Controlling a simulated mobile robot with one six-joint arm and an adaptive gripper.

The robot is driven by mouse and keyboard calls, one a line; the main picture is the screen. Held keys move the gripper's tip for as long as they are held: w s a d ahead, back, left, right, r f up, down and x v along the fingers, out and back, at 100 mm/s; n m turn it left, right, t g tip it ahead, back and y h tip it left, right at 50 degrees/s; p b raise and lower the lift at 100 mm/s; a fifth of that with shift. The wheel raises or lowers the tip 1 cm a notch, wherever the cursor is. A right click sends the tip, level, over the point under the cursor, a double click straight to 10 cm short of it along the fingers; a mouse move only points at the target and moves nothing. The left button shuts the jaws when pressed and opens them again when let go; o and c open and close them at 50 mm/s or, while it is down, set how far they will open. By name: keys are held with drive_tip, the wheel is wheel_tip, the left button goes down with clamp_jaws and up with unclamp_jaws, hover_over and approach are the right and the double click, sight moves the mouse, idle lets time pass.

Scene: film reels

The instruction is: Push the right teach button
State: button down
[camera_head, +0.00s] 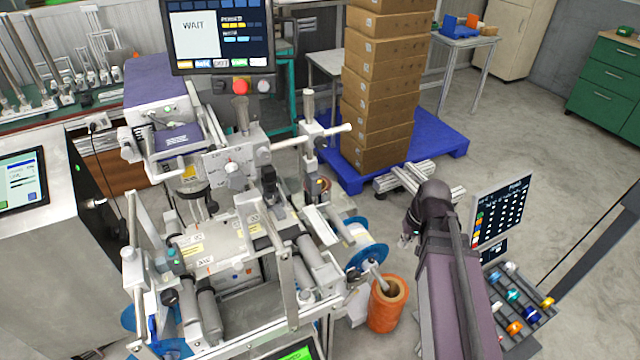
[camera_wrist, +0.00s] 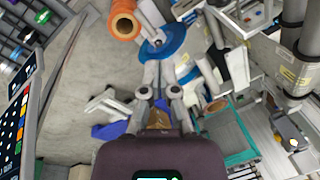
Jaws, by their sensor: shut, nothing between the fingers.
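The labelling machine (camera_head: 230,165) fills the middle of the head view, with rollers, posts and sensor blocks. I cannot tell for sure which part is the right teach button. A small dark block with a yellowish part (camera_head: 322,185) sits at the foot of the machine's right post, and a teal knob (camera_head: 172,252) is on its left side. My gripper (camera_head: 404,240) is right of the machine, mostly hidden behind my arm. In the wrist view my gripper (camera_wrist: 160,82) is shut and empty, with the machine's blue reel (camera_wrist: 165,42) beyond its fingertips.
An orange roll (camera_head: 388,305) stands beside the blue reel (camera_head: 367,258). Stacked cartons (camera_head: 380,100) stand on a blue pallet (camera_head: 440,150) behind.

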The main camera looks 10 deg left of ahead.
drive_tip(key=w+a+r+n+t+y+b, duration=0.1)
drive_tip(key=w+a+y+b, duration=0.4)
drive_tip(key=w, duration=0.7)
drive_tip(key=w+a+r+n+t+y+b, duration=0.1)
drive_tip(key=w+a+y+b, duration=0.4)
drive_tip(key=w, duration=0.8)
drive_tip(key=a+n+y, duration=0.1)
drive_tip(key=a+y, duration=0.2)
drive_tip(key=a, duration=0.1)
drive_tip(key=shift+a+r+n, duration=0.25)
drive_tip(key=shift+r+n, duration=0.05)
drive_tip(key=shift+r, duration=0.1)
drive_tip(key=shift+s, duration=0.1)
drive_tip(key=s+a, duration=0.5)
drive_tip(key=a, duration=0.2)
drive_tip(key=shift+a, duration=0.15)
drive_tip(key=shift+s+a, duration=0.3)
drive_tip(key=shift+a, duration=0.3)
idle(1.0)
drive_tip(key=shift+w+d, duration=0.45)
drive_tip(key=shift+d, duration=0.2)
